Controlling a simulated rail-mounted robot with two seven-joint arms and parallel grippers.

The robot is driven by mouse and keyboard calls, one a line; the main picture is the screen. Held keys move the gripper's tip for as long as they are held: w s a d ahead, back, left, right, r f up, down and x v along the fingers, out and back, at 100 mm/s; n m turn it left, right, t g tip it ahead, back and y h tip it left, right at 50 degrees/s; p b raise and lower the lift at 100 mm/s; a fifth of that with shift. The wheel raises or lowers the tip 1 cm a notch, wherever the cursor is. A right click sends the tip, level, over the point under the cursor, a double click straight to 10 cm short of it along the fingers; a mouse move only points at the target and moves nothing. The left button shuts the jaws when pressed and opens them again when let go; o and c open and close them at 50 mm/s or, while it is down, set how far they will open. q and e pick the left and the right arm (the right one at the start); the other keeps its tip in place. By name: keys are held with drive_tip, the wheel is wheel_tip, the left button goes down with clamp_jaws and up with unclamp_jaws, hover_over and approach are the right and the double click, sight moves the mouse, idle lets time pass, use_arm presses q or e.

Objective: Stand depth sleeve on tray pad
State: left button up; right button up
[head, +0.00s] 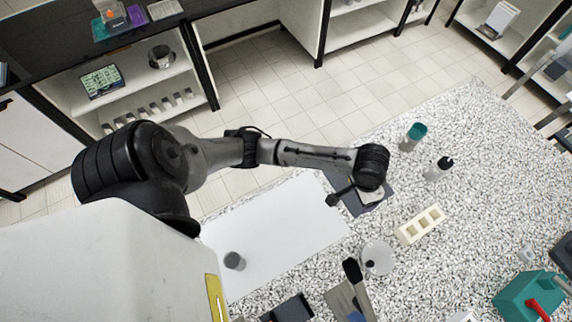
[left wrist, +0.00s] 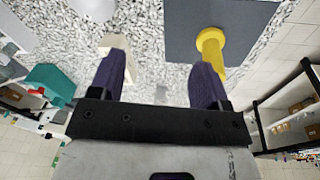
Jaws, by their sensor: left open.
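A yellow flanged piece, which looks like the depth sleeve (left wrist: 211,40), is at the edge of a dark grey pad (left wrist: 178,40) in the left wrist view. Its lower part is partly hidden behind my right-hand finger in that picture. I cannot tell whether it touches the pad or the finger. My left gripper (left wrist: 158,82) is open, with nothing visible between its two dark fingers. In the head view the dark pad (head: 352,205) lies under my left wrist, which hides the yellow piece and most of the gripper.
A cream block with holes (head: 421,225), a white round dish (head: 377,258), a black-topped bottle (head: 438,170) and a teal cup (head: 413,137) stand on the speckled bench. A small grey cylinder (head: 234,261) is on the white mat (head: 285,225). A teal box (head: 528,297) is at right.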

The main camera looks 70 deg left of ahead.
use_arm(q)
drive_tip(key=s+d+f+m+t+h, duration=0.1)
drive_tip(key=s+d+f, duration=0.1)
drive_tip(key=s, duration=0.3)
drive_tip(key=s+d+f+m, duration=0.1)
drive_tip(key=s+d+f, duration=0.1)
drive_tip(key=s, duration=0.3)
drive_tip(key=s+a+r+t+y, duration=0.1)
drive_tip(key=s+a, duration=0.3)
drive_tip(key=s, duration=0.8)
drive_tip(key=shift+s+y, duration=0.15)
drive_tip(key=shift+y, duration=0.35)
drive_tip(key=shift+r, duration=0.1)
